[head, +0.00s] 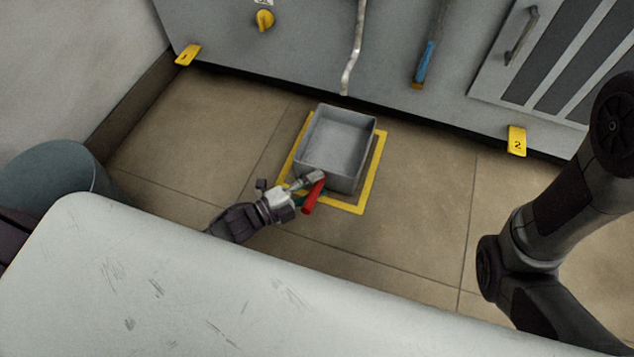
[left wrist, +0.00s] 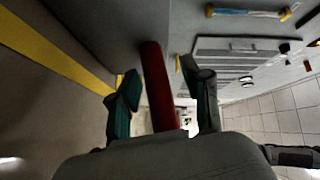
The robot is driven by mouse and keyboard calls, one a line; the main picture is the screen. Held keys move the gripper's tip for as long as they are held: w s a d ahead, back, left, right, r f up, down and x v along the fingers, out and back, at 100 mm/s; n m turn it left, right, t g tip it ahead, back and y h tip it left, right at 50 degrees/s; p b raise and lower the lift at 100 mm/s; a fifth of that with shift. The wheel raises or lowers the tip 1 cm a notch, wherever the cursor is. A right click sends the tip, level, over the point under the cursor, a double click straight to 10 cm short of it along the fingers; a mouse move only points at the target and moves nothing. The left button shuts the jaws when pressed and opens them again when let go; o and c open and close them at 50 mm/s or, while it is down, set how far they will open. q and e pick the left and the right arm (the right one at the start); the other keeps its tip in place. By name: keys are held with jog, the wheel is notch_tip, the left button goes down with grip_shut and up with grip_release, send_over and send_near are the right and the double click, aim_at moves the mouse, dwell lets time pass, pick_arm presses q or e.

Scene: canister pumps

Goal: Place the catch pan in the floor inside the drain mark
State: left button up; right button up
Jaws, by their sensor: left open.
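The grey catch pan (head: 337,140) is an open square box on the floor. It sits inside the yellow drain mark (head: 376,172), whose outline shows along its right, lower and left sides. A red handle (head: 313,196) sticks out from the pan's near side. My left gripper (head: 306,189) is at that handle. In the left wrist view the red handle (left wrist: 158,85) stands between the two spread fingers, with a gap on the right side. The far edge of the mark is hidden behind the pan. The right gripper is out of view.
A grey cabinet with a pipe (head: 354,50), a blue-handled tool (head: 424,62), a yellow knob (head: 265,19) and yellow tags (head: 516,141) stands behind. A blue-grey bin (head: 52,164) is at left. A pale surface fills the foreground. Tiled floor (head: 430,190) right of the mark is clear.

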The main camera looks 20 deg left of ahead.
pick_arm(q)
jog(key=p+v, duration=0.4)
jog(key=v, duration=0.6)
jog(key=shift+s+a, duration=0.45)
jog(key=shift+s, duration=0.15)
